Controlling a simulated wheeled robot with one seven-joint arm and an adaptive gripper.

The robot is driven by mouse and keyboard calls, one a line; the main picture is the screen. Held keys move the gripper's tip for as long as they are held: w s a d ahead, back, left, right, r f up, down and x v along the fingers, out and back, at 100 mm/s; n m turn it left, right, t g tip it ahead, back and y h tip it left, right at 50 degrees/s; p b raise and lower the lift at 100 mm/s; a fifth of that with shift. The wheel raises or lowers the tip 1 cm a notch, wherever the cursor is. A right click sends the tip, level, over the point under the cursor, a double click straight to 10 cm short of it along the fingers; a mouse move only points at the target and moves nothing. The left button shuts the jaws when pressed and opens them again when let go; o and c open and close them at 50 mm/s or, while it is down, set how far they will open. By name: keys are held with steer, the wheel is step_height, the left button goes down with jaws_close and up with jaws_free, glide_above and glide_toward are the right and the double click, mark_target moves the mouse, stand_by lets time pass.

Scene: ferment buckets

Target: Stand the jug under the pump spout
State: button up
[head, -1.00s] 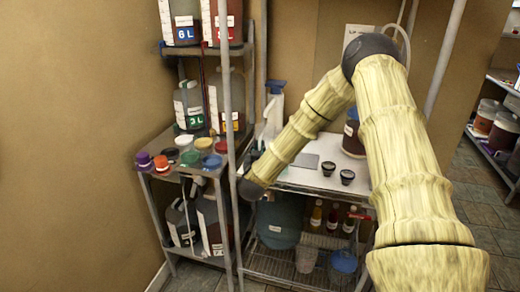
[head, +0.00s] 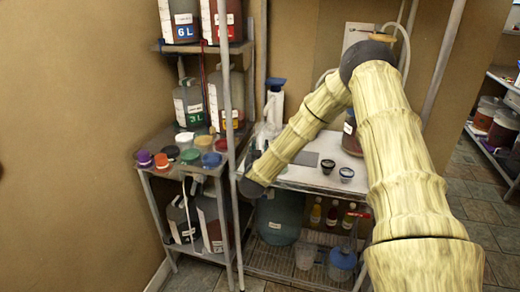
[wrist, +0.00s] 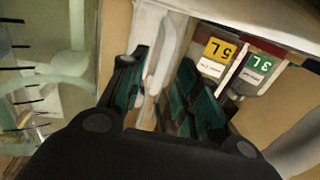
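The clear jug (wrist: 45,95) with black tick marks is at the left of the wrist view, close to the camera. In the head view a pale, translucent shape, likely the jug (head: 264,134), shows beside my arm's far end; my gripper is mostly hidden there. A tan part (head: 382,38), possibly the pump spout, shows above my arm at the back. The pump's lower part is hidden behind my arm.
A white spray bottle (head: 275,100) stands behind the jug. A metal rack post (head: 228,150) rises left of my gripper. Coloured lids (head: 189,156) lie on the left shelf.

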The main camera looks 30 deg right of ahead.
steer(key=shift+s+a, duration=0.1)
steer(key=b+v, duration=0.3)
steer(key=v, duration=0.9)
steer(key=s+a+f+n+g+y, duration=0.25)
steer(key=s+a+f, duration=0.25)
steer(key=f, duration=0.4)
steer(key=s+a+f+n+g+y, duration=0.1)
steer(key=s+a+f+y, duration=0.35)
steer(key=f, duration=0.35)
steer(key=s+a+f+n+g+y, duration=0.1)
steer(key=s+a+f+n+y, duration=0.1)
steer(key=s+a+f, duration=0.55)
steer(key=s+a+f+n+g+y, duration=0.1)
steer(key=s+f+g, duration=0.3)
steer(key=s, duration=0.9)
steer(key=s+a+f+n+g+y, duration=0.1)
steer(key=s+a+f+g, duration=0.1)
steer(key=s+f+g, duration=0.3)
steer(key=s+f, duration=0.4)
steer(key=s, duration=0.4)
steer(key=shift+a+y, duration=0.3)
steer(key=shift+s+g, duration=0.2)
steer(key=shift+g, duration=0.05)
